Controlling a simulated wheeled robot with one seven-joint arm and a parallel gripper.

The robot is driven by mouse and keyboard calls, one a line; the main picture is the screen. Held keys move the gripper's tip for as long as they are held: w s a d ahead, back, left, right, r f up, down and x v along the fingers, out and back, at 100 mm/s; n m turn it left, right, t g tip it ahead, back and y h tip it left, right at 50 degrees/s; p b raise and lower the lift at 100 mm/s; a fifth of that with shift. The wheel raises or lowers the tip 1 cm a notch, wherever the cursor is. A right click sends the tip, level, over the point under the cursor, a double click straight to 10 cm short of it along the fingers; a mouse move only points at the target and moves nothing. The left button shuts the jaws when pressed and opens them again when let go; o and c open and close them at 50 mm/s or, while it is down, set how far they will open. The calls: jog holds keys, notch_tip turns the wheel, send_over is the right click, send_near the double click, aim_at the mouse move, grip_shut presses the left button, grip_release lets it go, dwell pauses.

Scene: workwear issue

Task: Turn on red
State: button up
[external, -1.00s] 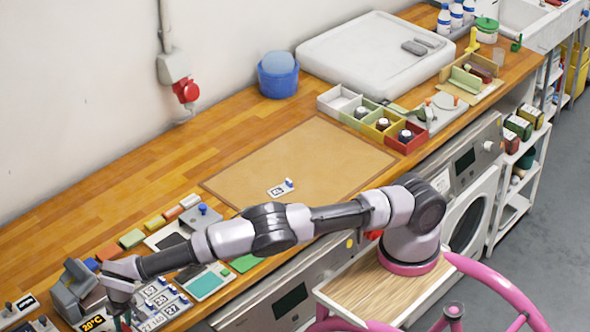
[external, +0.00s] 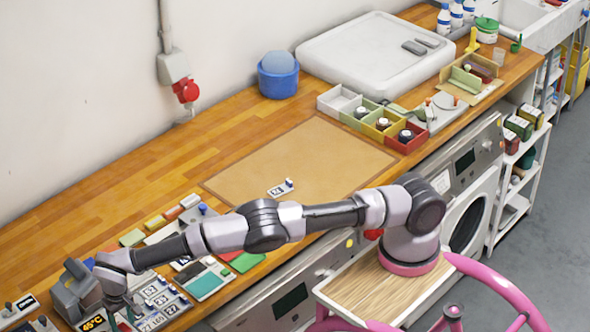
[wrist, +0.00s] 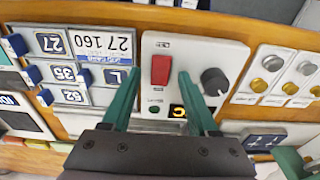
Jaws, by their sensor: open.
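A red rocker switch (wrist: 161,69) sits on a white control panel (wrist: 215,55) in the wrist view, beside a black knob (wrist: 214,82). Below the switch are a small dark green lamp (wrist: 153,109) and an amber display (wrist: 178,111), partly hidden by my right finger. My gripper (wrist: 159,75) is open and empty, its teal fingers on either side of the switch in this view; I cannot tell whether they touch the panel. In the external view the display (external: 93,322) reads 45°C, and my wrist hides the switch.
Number tags (wrist: 55,43) with blue pegs lie left of the panel; silver and gold knobs (wrist: 272,62) are to its right. In the external view, a brown mat (external: 300,160) with one tag lies mid-counter. A red wall socket (external: 186,90) is behind.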

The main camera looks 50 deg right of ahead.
aim_at(126, 328)
notch_tip(126, 328, up, 11)
jog(key=s, duration=0.1)
jog(key=shift+f, duration=0.2)
dwell(0.5)
